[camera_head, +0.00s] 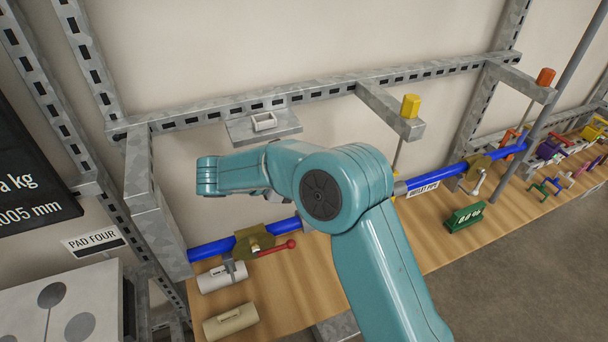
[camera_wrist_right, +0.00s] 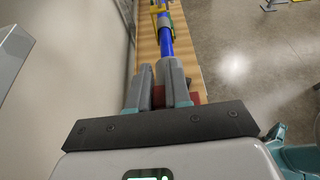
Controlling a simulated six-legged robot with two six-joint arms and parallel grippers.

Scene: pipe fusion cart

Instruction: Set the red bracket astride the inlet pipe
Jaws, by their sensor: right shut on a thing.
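In the wrist view my right gripper (camera_wrist_right: 160,88) is shut on a red piece, the red bracket (camera_wrist_right: 195,97), which shows only in part between and beside the grey fingers. A blue pipe (camera_wrist_right: 166,42) lies straight ahead of the fingers; whether the bracket touches it I cannot tell. In the head view, a blue pipe runs along the bench, with a left stretch (camera_head: 210,250) and a right stretch (camera_head: 452,171). My teal arm hides its middle, along with the right gripper and the bracket. My left gripper is in neither view.
A brass clamp with a red-knobbed lever (camera_head: 253,243) sits on the left stretch. A label, apparently "OUTLET PIPE" (camera_head: 423,189), hangs by the right stretch.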

